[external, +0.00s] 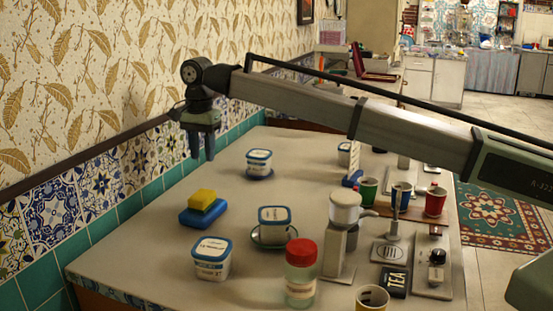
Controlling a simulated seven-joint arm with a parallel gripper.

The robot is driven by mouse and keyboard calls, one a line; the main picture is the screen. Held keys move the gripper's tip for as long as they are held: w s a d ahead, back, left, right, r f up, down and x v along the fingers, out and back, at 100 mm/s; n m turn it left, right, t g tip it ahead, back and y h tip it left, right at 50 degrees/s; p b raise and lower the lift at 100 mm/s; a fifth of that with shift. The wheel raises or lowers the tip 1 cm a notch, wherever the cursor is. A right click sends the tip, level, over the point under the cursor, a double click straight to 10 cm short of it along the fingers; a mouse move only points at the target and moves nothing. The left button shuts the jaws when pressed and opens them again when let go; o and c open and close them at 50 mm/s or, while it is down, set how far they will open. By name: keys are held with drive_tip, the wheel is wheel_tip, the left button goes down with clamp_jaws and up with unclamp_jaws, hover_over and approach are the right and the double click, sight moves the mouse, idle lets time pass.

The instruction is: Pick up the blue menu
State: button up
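My gripper (202,155) hangs at the left, pointing down, in front of the tiled wall and above the far left part of the counter. Its two fingers show a gap and nothing is between them. A flat blue block (203,216) lies on the counter below the gripper, with a smaller yellow block (202,199) on top of it. A small dark blue-black piece marked "TEA" (394,282) lies at the front right.
White tubs with blue lids (212,259) stand on the counter (150,258), one on a green saucer (257,239). A red-lidded jar (301,275), a grinder-like device (341,235) and several cups (435,201) crowd the right. The wall runs close along the left.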

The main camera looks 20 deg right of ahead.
drive_tip(key=w+d+r+m, duration=0.15)
drive_tip(key=w+d, duration=0.25)
drive_tip(key=d, duration=0.6)
drive_tip(key=w+d+r+m+t, duration=0.1)
drive_tip(key=w+d+r, duration=0.3)
drive_tip(key=d, duration=0.6)
drive_tip(key=w+d+r+m, duration=0.15)
drive_tip(key=w+d, duration=0.35)
drive_tip(key=d, duration=0.5)
drive_tip(key=n, duration=0.1)
hover_over(354, 159)
drive_tip(key=shift+w+d+g, duration=0.35)
drive_tip(key=shift+w+g, duration=0.05)
drive_tip(key=shift+w, duration=0.05)
drive_tip(key=shift+s+n, duration=0.1)
drive_tip(key=shift+n, duration=0.5)
drive_tip(key=shift+f, duration=6.95)
clamp_jaws()
